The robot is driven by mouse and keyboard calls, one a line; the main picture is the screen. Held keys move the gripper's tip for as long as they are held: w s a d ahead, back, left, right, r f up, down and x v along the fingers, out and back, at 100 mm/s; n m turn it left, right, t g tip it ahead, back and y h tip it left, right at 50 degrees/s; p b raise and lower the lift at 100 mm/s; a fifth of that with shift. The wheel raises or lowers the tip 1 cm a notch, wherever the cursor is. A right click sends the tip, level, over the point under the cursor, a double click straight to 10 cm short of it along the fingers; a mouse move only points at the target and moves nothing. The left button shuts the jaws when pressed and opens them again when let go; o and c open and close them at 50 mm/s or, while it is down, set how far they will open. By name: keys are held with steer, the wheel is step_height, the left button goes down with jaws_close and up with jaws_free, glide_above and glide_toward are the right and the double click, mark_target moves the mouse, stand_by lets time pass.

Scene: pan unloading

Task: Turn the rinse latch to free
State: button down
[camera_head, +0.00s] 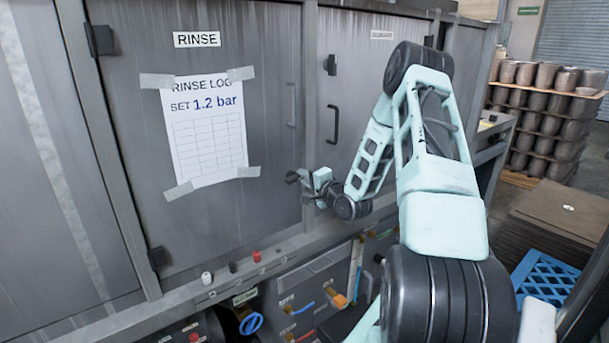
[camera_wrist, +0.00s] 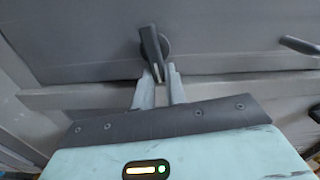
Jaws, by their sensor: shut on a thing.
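The rinse door (camera_head: 265,110) is a grey metal panel marked with a RINSE label (camera_head: 197,39), and it looks closed. The rinse latch (camera_wrist: 151,46) is a dark lever on a round boss at the door's lower edge. In the wrist view it points nearly straight toward my gripper, tilted slightly. My gripper (camera_wrist: 160,76) is shut on the lever's near end, one pale finger on each side. In the head view my gripper (camera_head: 308,186) is at the door's lower right corner, and it and my wrist partly hide the latch.
A taped rinse log sheet (camera_head: 207,130) hangs on the door. A neighbouring door with a dark handle (camera_head: 333,124) is to the right. Below runs a ledge with small knobs (camera_head: 207,278) and a blue valve (camera_head: 251,323). Stacked pots (camera_head: 545,105) stand at the far right.

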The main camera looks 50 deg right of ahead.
steer(key=shift+f+m, duration=0.2)
steer(key=shift+m, duration=0.6)
steer(key=c, duration=1.4)
jaws_free()
steer(key=shift+f, duration=0.1)
steer(key=shift+c, duration=0.2)
steer(key=b+v, duration=0.1)
steer(key=v, duration=1.6)
steer(key=shift+s+b, duration=0.25)
steer(key=shift+b, duration=0.1)
steer(key=shift+w, duration=0.1)
